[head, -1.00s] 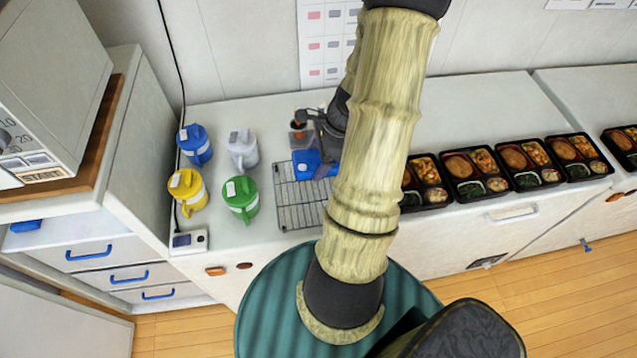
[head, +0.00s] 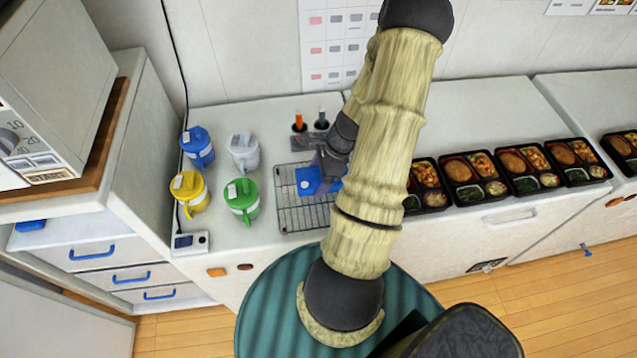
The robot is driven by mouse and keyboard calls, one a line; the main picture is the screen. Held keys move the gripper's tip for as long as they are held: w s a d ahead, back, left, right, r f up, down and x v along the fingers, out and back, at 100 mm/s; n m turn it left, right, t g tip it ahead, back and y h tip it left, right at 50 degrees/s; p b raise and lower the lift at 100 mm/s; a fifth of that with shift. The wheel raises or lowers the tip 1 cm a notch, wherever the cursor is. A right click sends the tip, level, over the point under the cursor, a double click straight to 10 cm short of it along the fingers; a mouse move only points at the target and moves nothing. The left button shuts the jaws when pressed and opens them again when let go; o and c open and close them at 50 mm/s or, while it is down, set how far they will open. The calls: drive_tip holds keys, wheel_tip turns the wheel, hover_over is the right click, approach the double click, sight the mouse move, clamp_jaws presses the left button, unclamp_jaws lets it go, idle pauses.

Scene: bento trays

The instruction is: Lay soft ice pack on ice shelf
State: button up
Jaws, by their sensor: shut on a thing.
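The blue soft ice pack (head: 309,181) is in my gripper (head: 325,172) over the wire rack on the counter. My gripper is shut on the pack and hides its middle. Blue shows on both sides of the fingers. The wire rack (head: 291,215), which seems to be the ice shelf, lies flat on the white counter. Its right part is hidden behind my arm. I cannot tell whether the pack touches the rack.
Blue (head: 197,147), white (head: 243,152), yellow (head: 189,192) and green (head: 242,200) jugs stand left of the rack. A holder with two upright items (head: 307,141) stands behind it. Several filled bento trays (head: 466,180) line the counter to the right.

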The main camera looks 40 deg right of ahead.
sight(318, 185)
drive_tip(key=shift+f+p, duration=0.45)
drive_tip(key=shift+f, duration=1.6)
drive_tip(key=shift+f, duration=0.2)
drive_tip(key=o, duration=1.2)
drive_tip(key=b+v, duration=0.2)
drive_tip(key=v, duration=1)
drive_tip(key=shift+a+r+b, duration=0.15)
drive_tip(key=shift+r+b, duration=0.1)
drive_tip(key=shift+b, duration=0.05)
